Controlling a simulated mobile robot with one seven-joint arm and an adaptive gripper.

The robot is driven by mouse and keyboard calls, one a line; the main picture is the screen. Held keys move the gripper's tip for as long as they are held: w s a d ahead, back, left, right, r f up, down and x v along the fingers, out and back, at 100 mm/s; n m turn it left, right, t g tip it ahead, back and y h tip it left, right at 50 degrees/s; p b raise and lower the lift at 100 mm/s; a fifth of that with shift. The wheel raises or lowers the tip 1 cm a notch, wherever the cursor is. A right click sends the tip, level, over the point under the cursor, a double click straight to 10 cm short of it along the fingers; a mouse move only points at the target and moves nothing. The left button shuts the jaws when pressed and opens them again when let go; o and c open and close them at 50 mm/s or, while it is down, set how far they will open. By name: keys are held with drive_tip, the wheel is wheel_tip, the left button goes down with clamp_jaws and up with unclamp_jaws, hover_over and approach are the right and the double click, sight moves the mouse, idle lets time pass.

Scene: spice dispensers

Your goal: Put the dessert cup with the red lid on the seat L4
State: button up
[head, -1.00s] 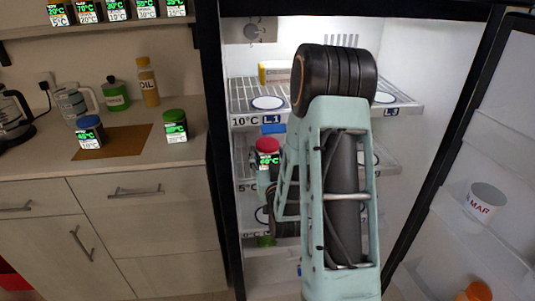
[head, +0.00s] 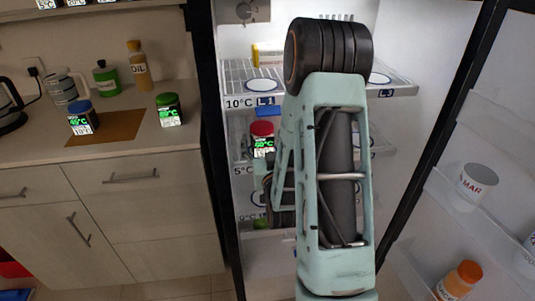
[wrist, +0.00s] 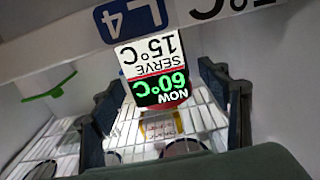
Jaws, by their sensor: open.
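The dessert cup (head: 262,146) with the red lid stands on the middle shelf of the open fridge, at its left side, in the head view. Its tag (wrist: 158,65) shows upside down in the wrist view and reads now 60°C, serve 15°C. The blue L4 label (wrist: 135,20) is on the shelf edge close to this cup. The seat surface under the cup is hidden. My gripper (wrist: 162,95) is open, with one finger on each side of the cup's tag. Whether the fingers touch the cup cannot be told. In the head view my arm hides much of the gripper.
The upper shelf has seats L1 (head: 265,86) and L3 (head: 380,78), with a yellow box (head: 267,55) behind. The open fridge door holds a white MAR container (head: 477,184) and an orange-capped bottle (head: 460,280). A blue-lidded jar (head: 82,118) and green-lidded jar (head: 169,109) stand on the counter.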

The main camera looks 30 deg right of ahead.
drive_tip(key=v, duration=0.3)
drive_tip(key=shift+s+a+r, duration=0.1)
drive_tip(key=shift+s+a, duration=0.05)
drive_tip(key=shift+s, duration=0.2)
drive_tip(key=shift+r+p, duration=0.2)
drive_tip(key=shift+p, duration=1.35)
drive_tip(key=p+v, duration=0.2)
drive_tip(key=p, duration=0.5)
drive_tip(key=shift+s, duration=0.4)
drive_tip(key=shift+f+v, duration=0.25)
drive_tip(key=shift+v, duration=1.15)
